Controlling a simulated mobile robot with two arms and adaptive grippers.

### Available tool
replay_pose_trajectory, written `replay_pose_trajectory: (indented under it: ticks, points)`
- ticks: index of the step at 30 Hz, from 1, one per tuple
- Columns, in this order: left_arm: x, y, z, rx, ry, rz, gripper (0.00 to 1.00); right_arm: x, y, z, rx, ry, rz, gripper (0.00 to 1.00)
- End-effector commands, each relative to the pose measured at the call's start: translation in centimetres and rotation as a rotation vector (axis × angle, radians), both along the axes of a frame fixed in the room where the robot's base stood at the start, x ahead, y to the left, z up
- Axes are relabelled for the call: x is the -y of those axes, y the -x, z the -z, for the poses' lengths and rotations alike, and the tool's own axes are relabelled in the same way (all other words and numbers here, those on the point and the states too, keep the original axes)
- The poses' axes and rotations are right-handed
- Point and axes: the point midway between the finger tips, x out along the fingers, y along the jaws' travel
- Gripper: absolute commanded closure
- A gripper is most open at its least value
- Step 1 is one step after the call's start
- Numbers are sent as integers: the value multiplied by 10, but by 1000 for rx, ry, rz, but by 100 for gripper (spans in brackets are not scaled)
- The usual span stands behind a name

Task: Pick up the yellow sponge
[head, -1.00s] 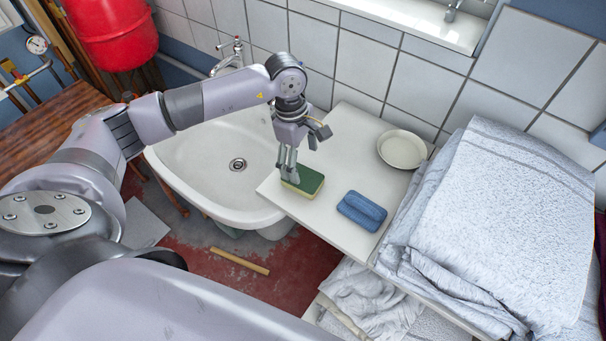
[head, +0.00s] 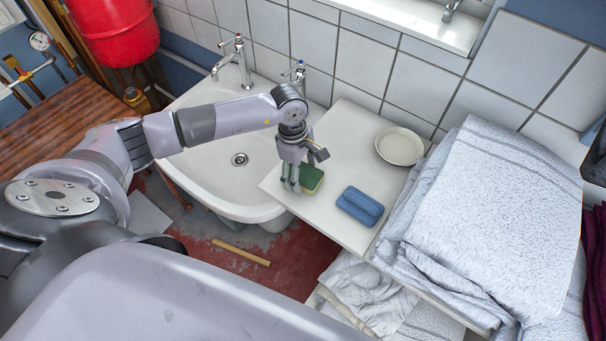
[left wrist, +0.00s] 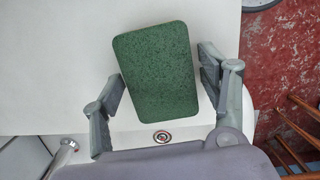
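The yellow sponge with a green top (head: 313,179) lies on the white board beside the sink, near its left edge. In the head view the fingers of my left gripper (head: 292,187) hide its left part. In the left wrist view its green face (left wrist: 157,72) fills the space between my left gripper's two fingers (left wrist: 163,75). The fingers are spread, one beside each long edge, with the tips very close to the sponge. I cannot tell whether they touch it. My right gripper is not in view.
A blue sponge (head: 360,206) lies just right on the same white board (head: 340,150). A white dish (head: 400,146) stands behind it. Folded towels (head: 490,215) are piled at right. The sink (head: 215,175) with taps is at left. A wooden stick (head: 241,252) lies on the red floor.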

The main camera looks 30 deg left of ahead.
Motion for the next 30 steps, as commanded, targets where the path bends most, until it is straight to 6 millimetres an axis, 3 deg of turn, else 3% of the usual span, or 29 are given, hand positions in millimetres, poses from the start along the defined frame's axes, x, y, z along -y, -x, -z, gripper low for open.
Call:
replay_pose_trajectory:
  ticks: [9,20,26,30]
  points:
    - [0,0,0,0,0,0,56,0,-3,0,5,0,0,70]
    - [0,-1,-3,1,0,0,56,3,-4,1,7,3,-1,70]
    - [0,-2,-23,5,1,0,56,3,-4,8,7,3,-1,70]
    - [0,-2,-52,8,1,2,56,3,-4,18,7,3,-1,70]
